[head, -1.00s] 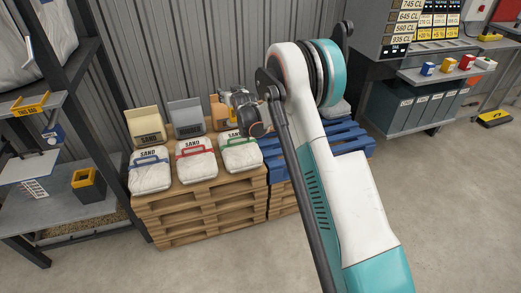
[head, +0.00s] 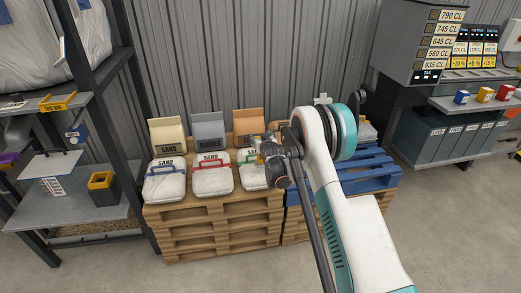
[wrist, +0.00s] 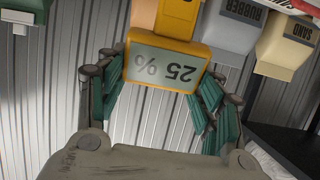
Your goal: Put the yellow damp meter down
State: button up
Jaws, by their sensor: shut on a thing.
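The yellow damp meter (wrist: 167,62) is between the green finger pads of my gripper (wrist: 160,88) in the wrist view. Its grey display reads 25 % and appears upside down. My gripper is shut on the meter. In the head view my gripper (head: 262,146) is over the right end of the front row of sand bags, in front of the orange-brown bag (head: 249,122). The meter is not clearly made out there, as my arm and wrist cover much of that spot.
White sand bags with blue (head: 165,183), red (head: 212,178) and green handles lie on stacked wooden pallets (head: 215,222). Cream (head: 167,135) and grey (head: 208,131) bags stand behind. A blue pallet (head: 368,173) is at right. A shelf rack (head: 80,205) stands left, with a yellow-rimmed bin (head: 103,187).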

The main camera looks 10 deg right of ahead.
jog(key=shift+f+b, duration=0.75)
jog(key=shift+f, duration=1.5)
jog(key=o, duration=1.8)
jog(key=shift+o, duration=0.2)
